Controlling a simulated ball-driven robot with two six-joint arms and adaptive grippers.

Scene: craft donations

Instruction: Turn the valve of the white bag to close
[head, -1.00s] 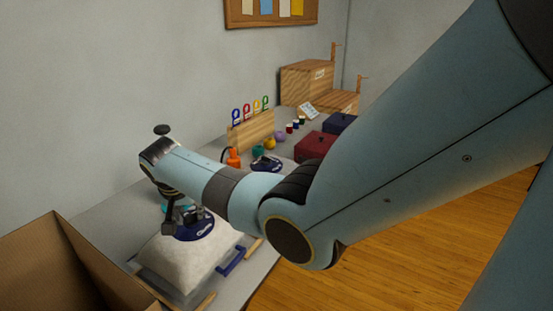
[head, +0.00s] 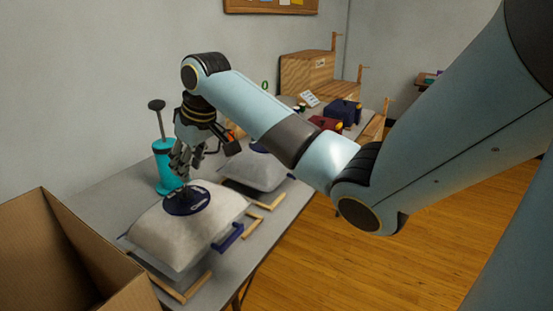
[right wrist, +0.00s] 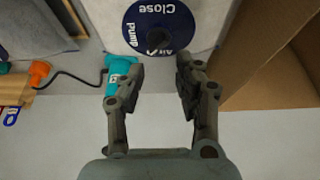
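The nearer white bag (head: 165,232) lies plump on the table. It has a round dark blue valve disc (head: 200,205) on top. My right gripper (head: 184,170) hangs over the valve, pointing down. In the right wrist view my right gripper (right wrist: 160,78) has its fingers apart with nothing between them, and the knob lies beyond the fingertips. My left gripper is not in view.
A teal hand pump (head: 164,160) stands behind the bag, near the wall. A second white bag (head: 258,172) lies farther along the table. An open cardboard box (head: 55,250) stands at the left front. Wooden handles lie along the table's right edge.

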